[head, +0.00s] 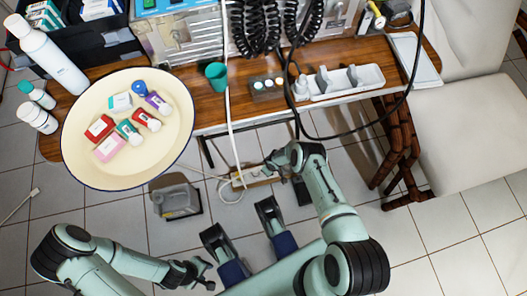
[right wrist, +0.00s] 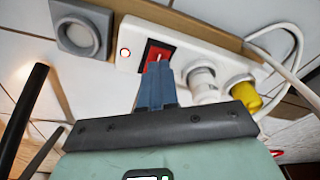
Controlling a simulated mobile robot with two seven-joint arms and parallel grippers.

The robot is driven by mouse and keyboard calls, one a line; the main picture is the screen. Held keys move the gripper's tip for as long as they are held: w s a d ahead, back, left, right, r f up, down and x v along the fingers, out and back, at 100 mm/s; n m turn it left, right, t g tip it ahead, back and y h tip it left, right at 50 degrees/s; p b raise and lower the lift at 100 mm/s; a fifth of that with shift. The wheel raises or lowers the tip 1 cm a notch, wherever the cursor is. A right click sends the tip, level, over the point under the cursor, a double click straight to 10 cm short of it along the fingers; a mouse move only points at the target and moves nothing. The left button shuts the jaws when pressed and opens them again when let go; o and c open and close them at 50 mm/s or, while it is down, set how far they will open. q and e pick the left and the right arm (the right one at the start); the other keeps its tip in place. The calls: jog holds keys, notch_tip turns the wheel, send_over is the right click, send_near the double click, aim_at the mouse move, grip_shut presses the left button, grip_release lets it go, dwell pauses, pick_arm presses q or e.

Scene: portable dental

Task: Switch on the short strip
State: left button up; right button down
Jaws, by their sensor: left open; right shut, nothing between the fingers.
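The short strip (right wrist: 182,52) is a white power strip on a brown board, with a red rocker switch (right wrist: 158,54) near its left end. In the head view the strip (head: 239,181) lies low beyond the table's front edge, partly hidden by my right gripper (head: 268,164). In the right wrist view my right gripper (right wrist: 158,66) is shut and empty, its fingertips at the lower edge of the red switch. I cannot tell whether they touch it, or which way the rocker is tipped. My left gripper (head: 203,274) is open and empty, far from the strip.
A white plug (right wrist: 203,84) and a yellow plug (right wrist: 246,96) sit in the strip, with white cables beside them. A grey square fitting (right wrist: 78,35) is at its left. A grey canister (head: 176,200) stands left of the strip. The wooden table (head: 215,113) is above it.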

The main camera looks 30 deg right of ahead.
jog(key=shift+r+p, duration=1.9)
jog(key=shift+r, duration=1.05)
